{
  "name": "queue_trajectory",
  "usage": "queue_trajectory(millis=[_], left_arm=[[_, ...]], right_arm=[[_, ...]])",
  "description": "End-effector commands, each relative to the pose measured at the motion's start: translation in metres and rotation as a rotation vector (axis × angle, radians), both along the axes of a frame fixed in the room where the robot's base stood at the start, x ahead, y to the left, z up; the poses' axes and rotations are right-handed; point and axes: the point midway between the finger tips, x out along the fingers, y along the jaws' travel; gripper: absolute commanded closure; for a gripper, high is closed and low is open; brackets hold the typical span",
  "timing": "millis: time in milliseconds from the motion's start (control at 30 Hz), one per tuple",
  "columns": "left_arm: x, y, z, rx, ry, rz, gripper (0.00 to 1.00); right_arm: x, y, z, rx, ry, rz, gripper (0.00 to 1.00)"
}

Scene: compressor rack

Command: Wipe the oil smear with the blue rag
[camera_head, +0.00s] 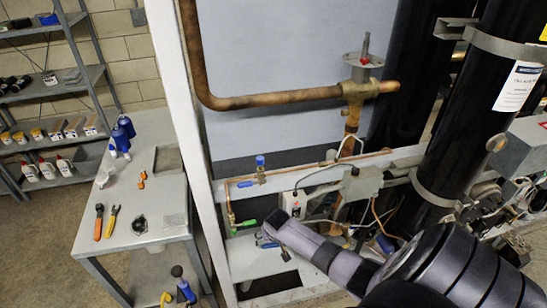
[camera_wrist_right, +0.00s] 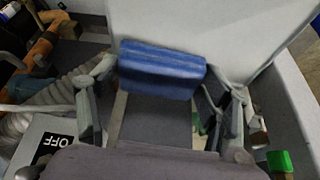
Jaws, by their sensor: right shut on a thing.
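My right arm comes in from the lower right in the head view. Its gripper (camera_head: 273,243) is small there and partly hidden by my own arm, low in front of the rack's pipework. In the right wrist view the blue rag (camera_wrist_right: 162,68) is a folded blue block between the two fingers, and the gripper is shut on it. A pale panel lies just beyond the rag; I cannot tell whether they touch. I cannot make out the oil smear in either view. My left gripper is not in view.
A grey table (camera_head: 150,222) with tools stands left of the rack's white post (camera_head: 186,120). Copper pipe, valves with blue and green handles, and black cylinders (camera_head: 480,110) crowd the right.

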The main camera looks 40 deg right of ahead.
Motion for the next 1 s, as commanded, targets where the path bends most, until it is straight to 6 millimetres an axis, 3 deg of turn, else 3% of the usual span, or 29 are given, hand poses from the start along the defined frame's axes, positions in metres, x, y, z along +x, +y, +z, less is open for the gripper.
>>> queue_trajectory(millis=[167,367,567,1000], left_arm=[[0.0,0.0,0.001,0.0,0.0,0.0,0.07],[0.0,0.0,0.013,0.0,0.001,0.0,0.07],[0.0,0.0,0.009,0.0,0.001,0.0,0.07],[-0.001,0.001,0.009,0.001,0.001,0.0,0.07]], right_arm=[[0.0,0.0,0.002,0.0,-0.001,0.0,0.79],[0.001,0.0,0.018,0.0,-0.003,0.001,0.79],[0.0,0.0,0.029,0.0,0.0,0.001,0.79],[0.0,0.0,0.03,-0.001,-0.001,0.0,0.79]])
